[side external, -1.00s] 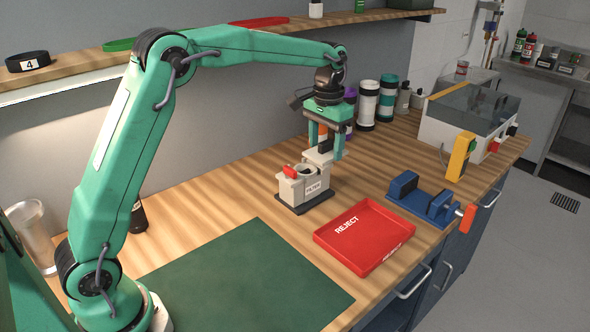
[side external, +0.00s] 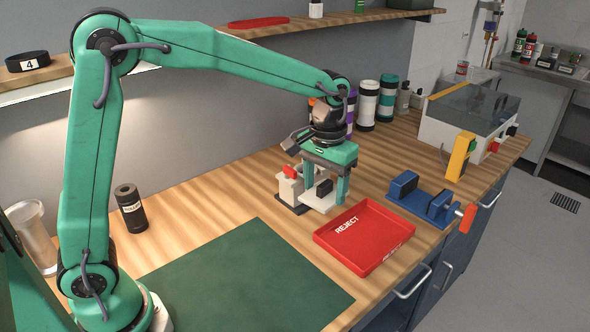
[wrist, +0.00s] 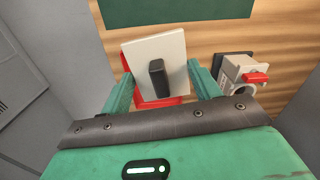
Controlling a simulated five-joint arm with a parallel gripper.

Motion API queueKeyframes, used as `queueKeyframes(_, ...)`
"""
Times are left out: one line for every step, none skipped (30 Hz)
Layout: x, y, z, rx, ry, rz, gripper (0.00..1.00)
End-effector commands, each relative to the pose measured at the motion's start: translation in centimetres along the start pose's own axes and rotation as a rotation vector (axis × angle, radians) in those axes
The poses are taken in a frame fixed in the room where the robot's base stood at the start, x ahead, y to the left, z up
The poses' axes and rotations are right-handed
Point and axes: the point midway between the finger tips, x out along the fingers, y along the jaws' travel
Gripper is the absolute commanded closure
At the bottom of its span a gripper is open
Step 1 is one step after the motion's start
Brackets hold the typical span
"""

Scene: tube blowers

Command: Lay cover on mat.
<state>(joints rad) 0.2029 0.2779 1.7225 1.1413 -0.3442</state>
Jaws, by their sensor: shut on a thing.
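The cover is a pale flat plate (side external: 322,200) with a dark upright handle (side external: 325,187); it also shows in the wrist view (wrist: 172,48). My gripper (side external: 327,190) is shut on the cover, with one finger on each side of the plate. I hold it beside the filter housing (side external: 289,188), near the back-left corner of the red tray. In the wrist view, part of the tray shows under the plate. The green mat (side external: 240,280) lies bare on the front of the bench; its edge shows at the top of the wrist view (wrist: 180,10).
The red REJECT tray (side external: 365,240) lies right of the mat. A blue vise (side external: 425,203) stands behind the tray. A dark bottle (side external: 131,210) stands left of the mat. Several canisters (side external: 367,105) stand along the wall. A shelf (side external: 200,40) runs above.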

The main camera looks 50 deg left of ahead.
Motion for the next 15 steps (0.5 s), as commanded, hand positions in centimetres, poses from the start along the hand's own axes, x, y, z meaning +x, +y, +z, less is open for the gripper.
queueKeyframes(0.2,0.5,1.2,-0.007,0.001,0.0,0.63)
queueKeyframes(0.4,0.8,1.9,-0.014,0.001,0.0,0.63)
queueKeyframes(0.6,1.1,2.8,-0.024,0.0,0.0,0.63)
queueKeyframes(0.8,1.4,3.5,-0.032,0.0,0.0,0.63)
queueKeyframes(0.9,1.6,4.2,-0.039,0.0,0.0,0.63)
queueKeyframes(1.2,1.8,5.1,-0.049,0.0,0.0,0.63)
queueKeyframes(1.4,2.0,5.8,-0.057,0.001,0.0,0.63)
queueKeyframes(1.6,2.1,6.5,-0.064,0.001,0.0,0.63)
queueKeyframes(1.8,2.3,7.4,-0.073,0.0,0.0,0.63)
queueKeyframes(2.0,2.4,8.1,-0.082,0.001,0.0,0.63)
queueKeyframes(2.2,2.5,8.8,-0.089,0.0,0.0,0.63)
queueKeyframes(2.5,2.7,9.7,-0.098,0.0,0.0,0.63)
queueKeyframes(2.7,2.7,10.4,-0.107,0.001,0.0,0.63)
queueKeyframes(3.0,2.8,11.1,-0.114,0.0,0.0,0.63)
queueKeyframes(3.3,2.8,12.1,-0.123,0.0,0.0,0.63)
